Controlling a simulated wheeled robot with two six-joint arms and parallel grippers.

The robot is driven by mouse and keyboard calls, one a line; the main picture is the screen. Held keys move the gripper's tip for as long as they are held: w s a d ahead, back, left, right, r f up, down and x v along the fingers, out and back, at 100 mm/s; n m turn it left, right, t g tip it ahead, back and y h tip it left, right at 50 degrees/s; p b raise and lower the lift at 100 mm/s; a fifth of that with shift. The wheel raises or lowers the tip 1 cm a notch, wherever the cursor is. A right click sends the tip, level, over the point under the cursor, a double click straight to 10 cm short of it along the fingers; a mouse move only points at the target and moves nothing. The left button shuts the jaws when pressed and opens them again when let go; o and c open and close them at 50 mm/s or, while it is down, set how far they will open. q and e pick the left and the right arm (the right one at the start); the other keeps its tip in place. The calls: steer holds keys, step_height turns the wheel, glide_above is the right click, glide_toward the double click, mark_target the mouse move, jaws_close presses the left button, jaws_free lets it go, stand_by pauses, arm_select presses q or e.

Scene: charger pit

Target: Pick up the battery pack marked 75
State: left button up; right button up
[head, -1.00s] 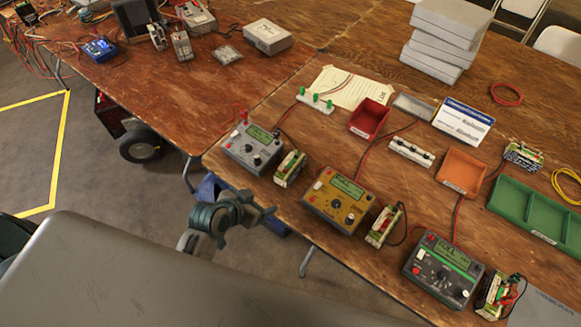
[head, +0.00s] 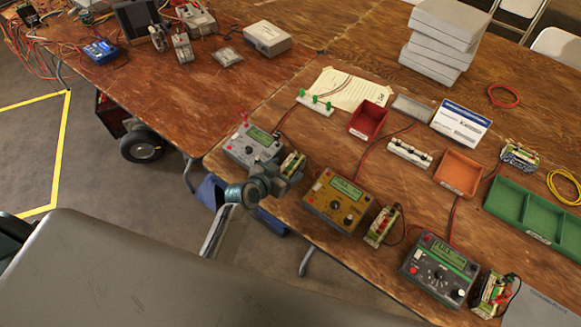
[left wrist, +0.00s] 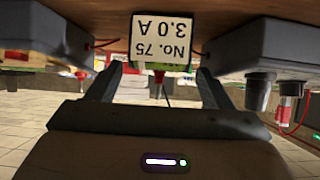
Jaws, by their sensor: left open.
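The battery pack marked 75 (head: 293,164) is a small green and white block next to the grey meter on the near table. In the left wrist view its white label (left wrist: 161,38) reads "No. 75 3.0 A" upside down. My left gripper (head: 280,178) is at the near side of this pack, over the table's edge. In the left wrist view the gripper (left wrist: 162,82) is open, its fingers spread toward either side of the label. No grip on the pack shows. My right gripper is not in view.
The grey meter (head: 252,146) stands left of the pack, the yellow meter (head: 337,200) right of it. Further right are a second pack (head: 382,226), a dark meter (head: 438,269) and a third pack (head: 492,294). A red tray (head: 370,118) lies behind.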

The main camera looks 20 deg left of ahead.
mark_target(290, 165)
arm_select(q)
steer(key=shift+p+x, duration=0.35)
steer(key=shift+x, duration=1.5)
steer(key=shift+w+r, duration=0.1)
steer(key=shift+r, duration=0.05)
steer(key=shift+c, duration=0.2)
steer(key=c, duration=1.4)
steer(key=shift+r, duration=0.1)
jaws_close()
